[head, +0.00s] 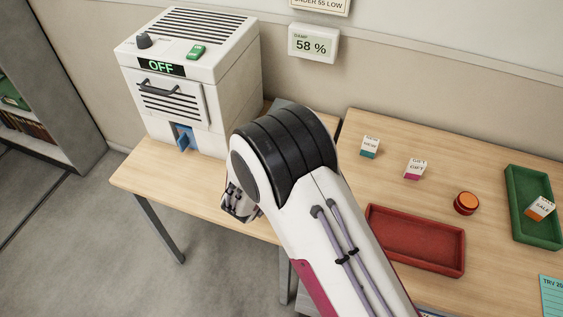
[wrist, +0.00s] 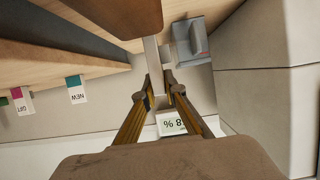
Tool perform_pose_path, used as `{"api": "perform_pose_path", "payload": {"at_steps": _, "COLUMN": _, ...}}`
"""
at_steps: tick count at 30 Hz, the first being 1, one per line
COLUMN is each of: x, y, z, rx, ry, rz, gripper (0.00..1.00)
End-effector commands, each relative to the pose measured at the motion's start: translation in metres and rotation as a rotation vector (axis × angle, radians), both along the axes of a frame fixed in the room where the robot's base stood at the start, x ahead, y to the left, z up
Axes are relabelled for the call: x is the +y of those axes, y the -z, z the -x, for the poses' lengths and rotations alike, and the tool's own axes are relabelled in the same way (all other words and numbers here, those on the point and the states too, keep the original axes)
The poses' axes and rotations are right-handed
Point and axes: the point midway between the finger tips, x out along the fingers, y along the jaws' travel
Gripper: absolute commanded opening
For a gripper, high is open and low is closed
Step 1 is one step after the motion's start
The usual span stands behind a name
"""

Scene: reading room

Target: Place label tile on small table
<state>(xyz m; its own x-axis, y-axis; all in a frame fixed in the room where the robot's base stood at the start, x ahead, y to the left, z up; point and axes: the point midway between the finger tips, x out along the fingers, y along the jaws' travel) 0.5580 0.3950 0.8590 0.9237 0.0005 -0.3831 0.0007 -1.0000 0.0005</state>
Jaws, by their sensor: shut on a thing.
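My gripper (head: 238,207) is partly hidden by my arm in the head view, by the left table's front edge. In the wrist view its two fingers (wrist: 160,92) come close together at the tips. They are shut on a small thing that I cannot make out. The left table (head: 150,183), the smaller-looking one, carries a white machine. Three label tiles show: a teal and white NEW tile (head: 370,146) and a magenta and white GIFT tile (head: 415,168) on the right table, and an orange and white tile (head: 540,208) in the green tray.
The white machine (head: 235,100) reads OFF and has a blue part (head: 184,138) low on its front. The right table (head: 440,135) also holds a red tray (head: 415,240), the green tray (head: 515,195) and an orange round thing (head: 466,203). A wall display (head: 314,44) reads 58 %.

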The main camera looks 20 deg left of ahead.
Motion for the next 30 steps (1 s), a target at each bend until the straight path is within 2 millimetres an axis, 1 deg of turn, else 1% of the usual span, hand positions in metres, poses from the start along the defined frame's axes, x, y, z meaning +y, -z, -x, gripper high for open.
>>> {"api": "perform_pose_path", "payload": {"at_steps": 1, "x": 0.0, "y": 0.005, "z": 0.0, "rx": 0.0, "ry": 0.0, "rz": 0.0, "gripper": 0.0}}
{"api": "perform_pose_path", "payload": {"at_steps": 4, "x": 0.0, "y": 0.011, "z": 0.0, "rx": 0.0, "ry": 0.001, "rz": 0.0, "gripper": 0.0}}
{"api": "perform_pose_path", "payload": {"at_steps": 16, "x": 0.0, "y": 0.012, "z": 0.0, "rx": 0.0, "ry": 0.0, "rz": -0.001, "gripper": 0.0}}
{"api": "perform_pose_path", "payload": {"at_steps": 19, "x": 0.0, "y": 0.016, "z": 0.0, "rx": 0.0, "ry": 0.001, "rz": 0.0, "gripper": 0.0}}
{"api": "perform_pose_path", "payload": {"at_steps": 30, "x": 0.0, "y": 0.046, "z": 0.0, "rx": 0.0, "ry": 0.001, "rz": 0.0, "gripper": 0.0}}
